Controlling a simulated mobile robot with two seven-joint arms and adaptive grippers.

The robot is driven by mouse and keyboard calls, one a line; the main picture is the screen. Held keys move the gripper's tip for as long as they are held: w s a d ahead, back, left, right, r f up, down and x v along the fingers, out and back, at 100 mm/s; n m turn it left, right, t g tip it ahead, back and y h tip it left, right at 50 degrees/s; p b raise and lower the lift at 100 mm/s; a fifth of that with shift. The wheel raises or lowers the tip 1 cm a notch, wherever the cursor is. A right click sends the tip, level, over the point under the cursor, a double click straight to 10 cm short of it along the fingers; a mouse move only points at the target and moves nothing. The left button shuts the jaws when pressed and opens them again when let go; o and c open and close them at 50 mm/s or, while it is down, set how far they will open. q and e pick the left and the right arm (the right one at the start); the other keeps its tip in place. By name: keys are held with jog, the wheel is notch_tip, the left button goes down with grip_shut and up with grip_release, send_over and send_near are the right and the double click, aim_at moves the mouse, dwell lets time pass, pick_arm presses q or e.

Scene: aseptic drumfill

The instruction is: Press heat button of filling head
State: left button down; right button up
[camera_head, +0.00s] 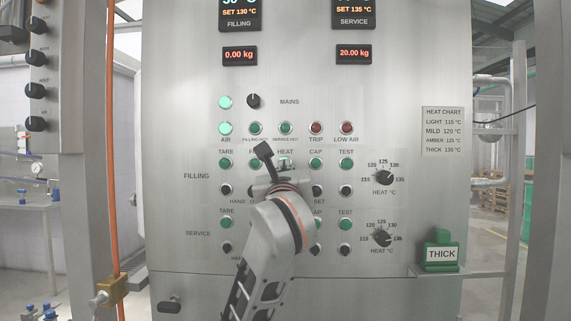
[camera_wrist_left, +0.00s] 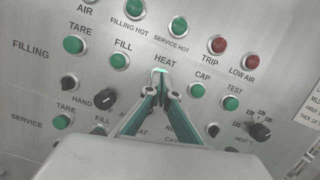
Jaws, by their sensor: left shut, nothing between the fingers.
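The control panel (camera_head: 185,110) stands upright in front of me with a FILLING row and a SERVICE row of buttons. The HEAT button of the filling row (camera_head: 286,162) is partly hidden behind my left gripper. In the left wrist view the button (camera_wrist_left: 160,72) shows as a light green spot at the fingertips. My left gripper (camera_wrist_left: 162,80) is shut and empty, its tips at the HEAT button under the HEAT label. Whether the tips touch it I cannot tell. In the head view the left gripper (camera_head: 272,163) covers the middle of the filling row. My right gripper is not in view.
Green TARE (camera_head: 225,163), CAP (camera_head: 315,163) and TEST (camera_head: 346,163) buttons flank the HEAT button. The filling HEAT °C dial (camera_head: 384,177) is to the right. A green THICK block (camera_head: 441,252) stands on a shelf at the right. An orange pipe (camera_head: 111,150) runs vertically at the left.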

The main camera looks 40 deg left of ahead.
pick_arm(q)
jog(key=s+d+p, duration=0.1)
jog(key=s, duration=0.1)
jog(key=s+d+p, duration=0.1)
jog(key=s, duration=0.1)
jog(key=shift+d, duration=0.2)
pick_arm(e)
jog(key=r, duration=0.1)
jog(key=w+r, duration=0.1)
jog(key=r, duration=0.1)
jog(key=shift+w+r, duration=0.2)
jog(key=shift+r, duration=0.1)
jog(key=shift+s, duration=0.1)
